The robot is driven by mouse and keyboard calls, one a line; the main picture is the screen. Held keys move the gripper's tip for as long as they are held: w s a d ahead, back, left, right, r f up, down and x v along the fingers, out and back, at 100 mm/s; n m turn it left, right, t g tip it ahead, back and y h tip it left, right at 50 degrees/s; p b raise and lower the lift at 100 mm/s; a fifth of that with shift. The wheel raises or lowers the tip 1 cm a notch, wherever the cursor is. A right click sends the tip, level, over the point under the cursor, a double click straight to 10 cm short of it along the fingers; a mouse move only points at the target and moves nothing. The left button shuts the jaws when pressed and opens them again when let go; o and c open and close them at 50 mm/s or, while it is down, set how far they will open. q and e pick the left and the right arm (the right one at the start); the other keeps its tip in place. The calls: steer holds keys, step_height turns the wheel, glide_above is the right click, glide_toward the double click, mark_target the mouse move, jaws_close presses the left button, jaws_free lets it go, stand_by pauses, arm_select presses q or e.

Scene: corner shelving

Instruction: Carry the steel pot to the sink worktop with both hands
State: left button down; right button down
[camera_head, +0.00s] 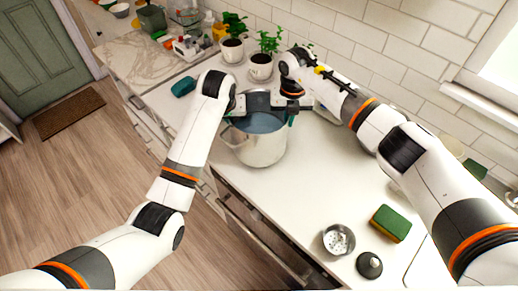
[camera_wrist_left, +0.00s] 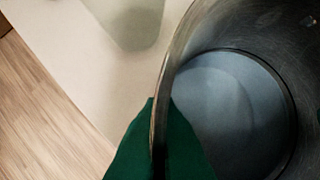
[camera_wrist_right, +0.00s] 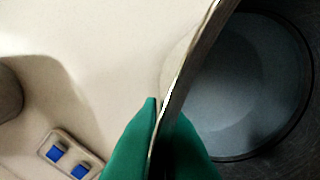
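The steel pot (camera_head: 259,148) is upright near the front edge of the white worktop (camera_head: 290,185); I cannot tell whether its base touches it. My left gripper (camera_head: 228,121) is at the pot's left rim. In the left wrist view its green fingers (camera_wrist_left: 155,140) are closed on the wall of the pot (camera_wrist_left: 235,110), one outside and one inside. My right gripper (camera_head: 291,118) is at the right rim. In the right wrist view its green fingers (camera_wrist_right: 153,138) straddle the wall of the pot (camera_wrist_right: 250,90) the same way. The pot looks empty inside.
A green and yellow sponge (camera_head: 391,223), a steel strainer bowl (camera_head: 338,240) and a dark round lid (camera_head: 369,265) lie at the lower right. Two potted plants (camera_head: 261,66) stand along the tiled wall. The worktop between pot and sponge is clear. A drawer (camera_head: 255,235) stands open below.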

arm_select(q)
steer(key=shift+w+d, duration=0.1)
arm_select(e)
steer(key=shift+f, duration=0.35)
arm_select(q)
steer(key=c, duration=1.7)
jaws_free()
steer(key=shift+s, duration=0.2)
arm_select(e)
steer(key=c, duration=1.6)
jaws_free()
steer(key=shift+s+r, duration=0.1)
steer(key=shift+s, duration=0.1)
steer(key=shift+r, duration=0.1)
arm_select(q)
steer(key=shift+s+r, duration=0.15)
steer(key=shift+r, duration=0.25)
arm_select(e)
steer(key=shift+w, duration=0.1)
arm_select(q)
steer(key=v, duration=1.1)
steer(key=shift+s, duration=0.15)
arm_select(e)
step_height(320, 180, up, 12)
